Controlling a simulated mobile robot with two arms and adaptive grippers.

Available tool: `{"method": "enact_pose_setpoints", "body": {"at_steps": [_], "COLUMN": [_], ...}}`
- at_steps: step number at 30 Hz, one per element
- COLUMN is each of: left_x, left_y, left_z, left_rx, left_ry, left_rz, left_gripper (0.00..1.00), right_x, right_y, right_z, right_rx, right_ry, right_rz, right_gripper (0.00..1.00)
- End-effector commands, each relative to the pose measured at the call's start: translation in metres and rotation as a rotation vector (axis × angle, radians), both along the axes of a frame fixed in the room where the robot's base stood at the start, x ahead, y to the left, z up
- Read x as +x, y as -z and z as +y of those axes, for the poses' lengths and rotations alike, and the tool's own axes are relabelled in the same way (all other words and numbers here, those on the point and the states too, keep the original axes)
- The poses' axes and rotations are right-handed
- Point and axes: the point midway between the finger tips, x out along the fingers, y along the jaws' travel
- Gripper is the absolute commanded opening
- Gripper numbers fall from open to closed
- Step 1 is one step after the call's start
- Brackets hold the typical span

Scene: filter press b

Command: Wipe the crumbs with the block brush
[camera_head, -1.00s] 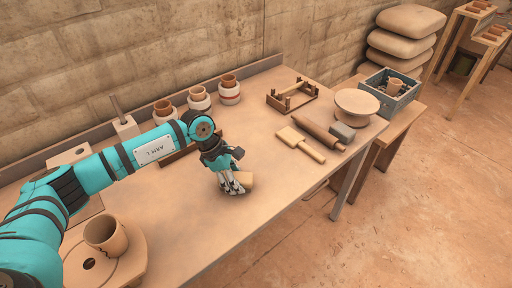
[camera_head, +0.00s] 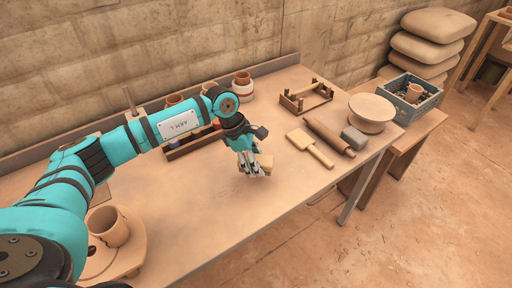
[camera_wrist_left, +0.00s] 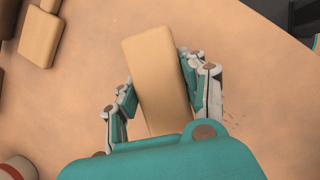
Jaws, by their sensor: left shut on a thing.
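My left gripper (camera_head: 254,170) is low over the middle of the worktable, its fingers pointing down. It is shut on the tan block brush (camera_head: 266,162). In the left wrist view the brush (camera_wrist_left: 158,75) is a plain oblong block between the two fingers (camera_wrist_left: 157,72), tilted a little. Its underside is hidden, and I cannot tell whether it touches the table. A few small reddish specks, likely crumbs (camera_wrist_left: 231,118), lie right of the fingers in the wrist view. In the head view I cannot make the crumbs out. My right gripper is out of sight.
A wooden paddle (camera_head: 310,147), rolling pin (camera_head: 330,135) and grey block (camera_head: 354,138) lie right of the gripper. A tool rack (camera_head: 305,97) and round stand (camera_head: 371,112) are behind. A cup (camera_head: 108,226) stands at front left. The worktable's (camera_head: 215,235) front middle is clear.

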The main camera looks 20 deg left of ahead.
Motion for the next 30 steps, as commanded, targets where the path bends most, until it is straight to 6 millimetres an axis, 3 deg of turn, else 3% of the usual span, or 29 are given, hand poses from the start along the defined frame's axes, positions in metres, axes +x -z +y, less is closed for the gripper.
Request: {"method": "enact_pose_setpoints", "body": {"at_steps": [12,30], "left_x": [0.003,0.003], "left_y": [-0.038,-0.040], "left_z": [0.005,0.006], "left_rx": [-0.001,-0.001], "left_ry": [-0.008,-0.009], "left_rz": [-0.001,-0.001], "left_gripper": [0.16,0.16], "right_x": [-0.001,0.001], "right_y": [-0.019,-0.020], "right_z": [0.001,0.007], "right_rx": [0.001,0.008], "right_ry": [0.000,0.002], "right_rz": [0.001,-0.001], "right_gripper": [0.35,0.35]}}
